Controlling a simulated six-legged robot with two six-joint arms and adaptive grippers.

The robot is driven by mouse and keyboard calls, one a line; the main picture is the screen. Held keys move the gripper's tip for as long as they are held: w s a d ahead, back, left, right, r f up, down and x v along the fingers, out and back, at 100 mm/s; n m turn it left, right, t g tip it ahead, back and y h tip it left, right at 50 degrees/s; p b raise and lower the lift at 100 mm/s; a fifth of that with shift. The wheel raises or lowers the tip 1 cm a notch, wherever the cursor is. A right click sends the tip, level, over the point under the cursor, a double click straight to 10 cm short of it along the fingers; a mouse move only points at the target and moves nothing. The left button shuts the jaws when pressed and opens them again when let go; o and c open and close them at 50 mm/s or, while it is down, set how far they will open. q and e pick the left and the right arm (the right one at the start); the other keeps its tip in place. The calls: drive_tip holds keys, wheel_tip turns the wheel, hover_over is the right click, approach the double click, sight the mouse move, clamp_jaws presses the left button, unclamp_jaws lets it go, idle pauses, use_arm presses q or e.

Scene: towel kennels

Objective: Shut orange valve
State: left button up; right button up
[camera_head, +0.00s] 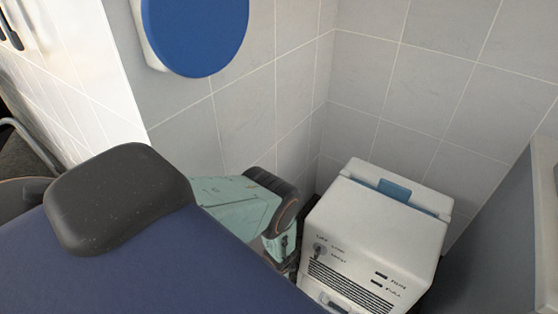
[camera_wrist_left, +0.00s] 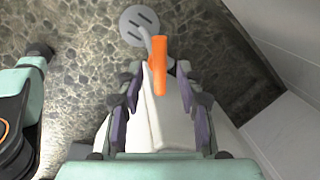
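The orange valve (camera_wrist_left: 160,66) shows in the left wrist view as an upright orange handle just above the picture's middle. A grey pipe piece runs up beside its top. My left gripper (camera_wrist_left: 159,84) is open, with one finger on each side of the handle's lower end. Gaps show between the fingers and the handle, and I cannot tell how deep the handle sits between them. My right gripper is in neither view.
In the left wrist view a pale, rounded body (camera_wrist_left: 172,128) lies below the handle, and a round grey slotted plate (camera_wrist_left: 138,25) is above it on the pebbled floor. In the head view a white machine (camera_head: 370,240) stands in the tiled corner, with a blue disc (camera_head: 197,32) on the wall.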

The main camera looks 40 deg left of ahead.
use_arm(q)
clamp_jaws()
drive_tip(key=shift+m, duration=0.3)
idle(0.3)
drive_tip(key=shift+a+m+h+p, duration=0.1)
drive_tip(key=shift+m+h+p, duration=0.2)
drive_tip(key=shift+m+p, duration=0.7)
drive_tip(key=shift+s+m, duration=0.1)
drive_tip(key=shift+m, duration=1.1)
drive_tip(key=shift+m+t+h, duration=0.3)
drive_tip(key=shift+m+h, duration=0.1)
drive_tip(key=shift+m, duration=0.7)
drive_tip(key=shift+o, duration=0.2)
unclamp_jaws()
